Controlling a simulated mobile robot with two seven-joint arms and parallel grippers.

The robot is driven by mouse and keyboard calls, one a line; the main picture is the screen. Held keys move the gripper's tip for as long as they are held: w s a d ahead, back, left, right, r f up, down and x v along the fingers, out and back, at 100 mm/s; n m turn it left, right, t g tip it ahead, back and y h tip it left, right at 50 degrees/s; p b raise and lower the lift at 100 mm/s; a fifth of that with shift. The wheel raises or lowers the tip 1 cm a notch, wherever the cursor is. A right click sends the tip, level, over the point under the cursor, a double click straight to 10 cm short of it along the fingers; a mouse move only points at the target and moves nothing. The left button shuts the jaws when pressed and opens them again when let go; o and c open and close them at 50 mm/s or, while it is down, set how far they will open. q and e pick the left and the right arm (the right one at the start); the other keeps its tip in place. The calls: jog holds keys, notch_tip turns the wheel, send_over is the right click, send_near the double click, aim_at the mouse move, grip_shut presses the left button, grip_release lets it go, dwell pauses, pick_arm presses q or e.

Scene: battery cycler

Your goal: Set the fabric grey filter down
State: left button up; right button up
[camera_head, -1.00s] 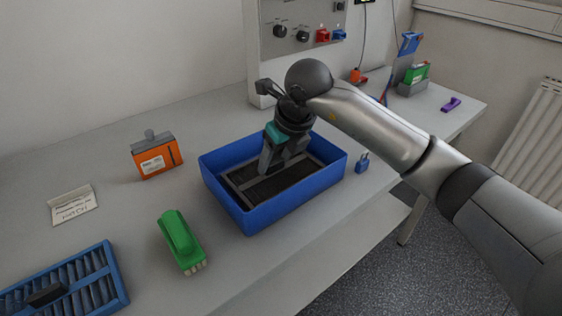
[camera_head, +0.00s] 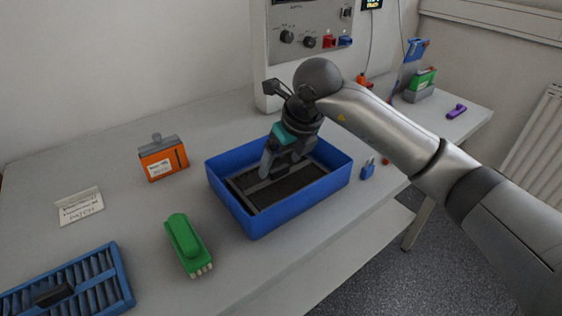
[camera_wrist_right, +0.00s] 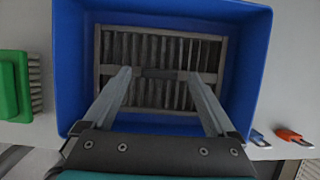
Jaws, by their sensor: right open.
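The grey filter (camera_head: 288,187) is a framed rectangle with dark pleats. It lies inside the blue bin (camera_head: 258,221), and its slats and frame also show in the right wrist view (camera_wrist_right: 158,98). My right gripper (camera_head: 270,171) is over the bin and points down at the filter. In the right wrist view its two fingers (camera_wrist_right: 158,75) are spread wide on either side of the filter's middle bar, with nothing held between them. The gripper hides part of the filter's far side in the head view. My left gripper is not in view.
A green brush (camera_head: 187,245) lies left of the bin, with an orange battery box (camera_head: 163,158) behind it. A blue slatted filter (camera_head: 70,283) and a label card (camera_head: 80,206) are at the left.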

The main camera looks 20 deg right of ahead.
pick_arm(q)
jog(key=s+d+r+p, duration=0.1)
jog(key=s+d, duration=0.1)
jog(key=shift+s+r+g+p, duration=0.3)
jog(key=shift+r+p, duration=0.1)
pick_arm(e)
jog(key=v, duration=1.1)
